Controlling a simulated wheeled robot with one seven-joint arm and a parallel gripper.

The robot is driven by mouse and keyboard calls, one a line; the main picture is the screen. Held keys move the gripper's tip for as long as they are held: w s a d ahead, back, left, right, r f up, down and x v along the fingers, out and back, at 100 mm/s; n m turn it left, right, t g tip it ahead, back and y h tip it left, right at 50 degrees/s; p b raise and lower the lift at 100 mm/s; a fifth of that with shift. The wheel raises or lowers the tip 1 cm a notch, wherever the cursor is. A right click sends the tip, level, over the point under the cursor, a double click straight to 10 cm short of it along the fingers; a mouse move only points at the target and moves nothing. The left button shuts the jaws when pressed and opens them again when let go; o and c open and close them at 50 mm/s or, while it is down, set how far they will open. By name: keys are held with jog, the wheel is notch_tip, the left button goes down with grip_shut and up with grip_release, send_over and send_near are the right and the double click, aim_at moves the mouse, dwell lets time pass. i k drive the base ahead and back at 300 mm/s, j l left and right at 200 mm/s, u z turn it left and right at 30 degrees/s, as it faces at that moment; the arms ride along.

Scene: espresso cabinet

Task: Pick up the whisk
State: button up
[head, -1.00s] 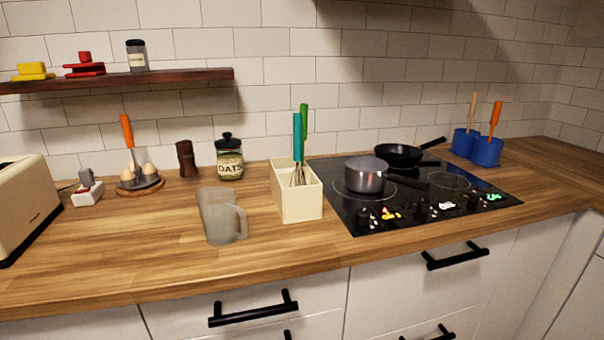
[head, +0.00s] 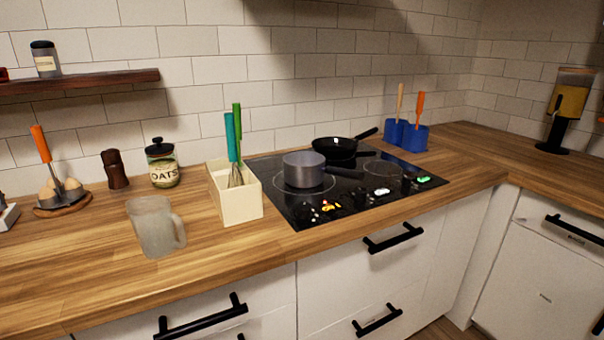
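The whisk (head: 231,143) has a teal handle and grey wire loops. It stands upright, wires down, in a cream open-topped box (head: 243,209) on the wooden counter, left of the cooktop. A green-handled utensil (head: 238,121) stands just behind it in the same box; its lower end is hidden. The lowest part of the whisk's wires is hidden by the box wall. My gripper does not show in the head view.
A clear pitcher (head: 152,228) stands left of the box, an oats jar (head: 163,166) behind. A grey pot (head: 304,168) and a black pan (head: 334,148) are on the cooktop (head: 350,194). Black drawer handles (head: 394,239) stick out below. The counter's front left is bare.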

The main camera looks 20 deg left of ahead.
aim_at(229, 127)
jog(key=i+u, duration=0.3)
jog(key=u, duration=0.15)
jog(key=i+u, duration=0.25)
jog(key=u, duration=0.15)
